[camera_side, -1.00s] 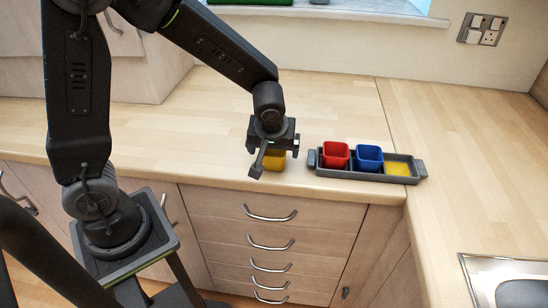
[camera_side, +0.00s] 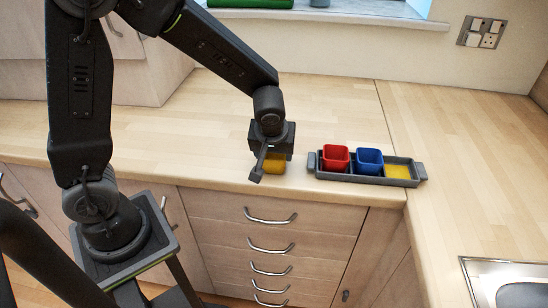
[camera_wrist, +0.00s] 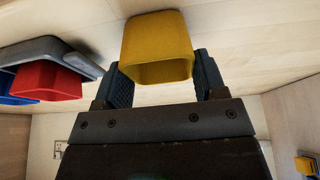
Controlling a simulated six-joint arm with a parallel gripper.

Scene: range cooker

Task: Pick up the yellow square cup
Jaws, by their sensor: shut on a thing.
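The yellow square cup (camera_wrist: 158,48) sits between the two fingers of my gripper (camera_wrist: 163,80) in the wrist view, with a finger against each side. In the side view the yellow cup (camera_side: 274,185) shows low under my gripper (camera_side: 268,158), partly hidden by it. My gripper is shut on the cup, near the front edge of the worktop. I cannot tell whether the cup's base touches the worktop.
A grey tray (camera_side: 343,177) stands just right of my gripper. It holds a red cup (camera_side: 336,156) and a blue cup (camera_side: 368,158), and its right compartment has a yellow floor (camera_side: 397,172). The worktop (camera_side: 200,130) behind and left is clear. A sink (camera_side: 510,285) is at lower right.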

